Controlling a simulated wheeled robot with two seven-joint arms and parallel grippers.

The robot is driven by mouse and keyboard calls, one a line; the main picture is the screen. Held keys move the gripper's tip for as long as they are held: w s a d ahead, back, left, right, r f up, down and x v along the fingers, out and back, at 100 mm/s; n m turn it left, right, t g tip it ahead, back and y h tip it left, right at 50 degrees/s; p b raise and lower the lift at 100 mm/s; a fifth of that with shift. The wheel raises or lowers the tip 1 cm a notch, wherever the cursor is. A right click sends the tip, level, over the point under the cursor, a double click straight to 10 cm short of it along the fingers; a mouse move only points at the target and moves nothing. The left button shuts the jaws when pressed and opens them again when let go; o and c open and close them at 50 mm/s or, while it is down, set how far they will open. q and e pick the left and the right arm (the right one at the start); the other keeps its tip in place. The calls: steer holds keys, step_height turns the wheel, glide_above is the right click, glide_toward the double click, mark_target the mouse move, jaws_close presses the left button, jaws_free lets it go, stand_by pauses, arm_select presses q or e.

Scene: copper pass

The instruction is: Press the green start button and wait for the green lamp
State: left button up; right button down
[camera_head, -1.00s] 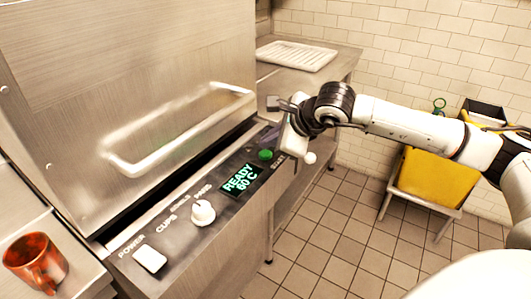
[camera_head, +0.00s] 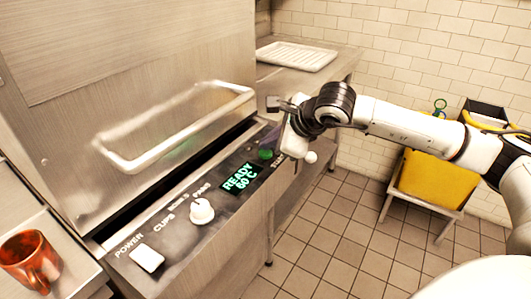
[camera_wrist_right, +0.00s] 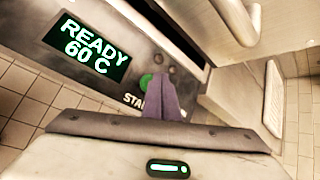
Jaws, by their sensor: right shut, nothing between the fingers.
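The green start button (camera_head: 265,154) is at the right end of the machine's control panel; it also shows in the right wrist view (camera_wrist_right: 146,80), partly behind the fingers. My right gripper (camera_head: 280,147) is at that end of the panel, close beside the button. In the right wrist view its purple-grey fingers (camera_wrist_right: 162,84) are shut and empty, with their tips at the button's edge; I cannot tell whether they touch it. Two small dark round spots (camera_wrist_right: 170,64) sit beyond the button, and neither is lit green. My left gripper is not in view.
The display (camera_head: 241,178) reads READY 60 C. A white knob (camera_head: 201,211) and a white power switch (camera_head: 147,258) share the panel. The hood handle (camera_head: 175,165) rises behind.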

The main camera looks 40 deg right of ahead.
mark_target(269, 154)
steer(key=shift+f+b, duration=0.55)
steer(key=shift+b, duration=0.2)
stand_by(0.6)
stand_by(0.3)
steer(key=shift+r+p, duration=0.35)
steer(key=shift+r, duration=0.6)
steer(key=shift+r, duration=0.1)
steer(key=shift+r+p, duration=1.4)
steer(key=shift+r, duration=1.05)
steer(key=shift+f, duration=0.1)
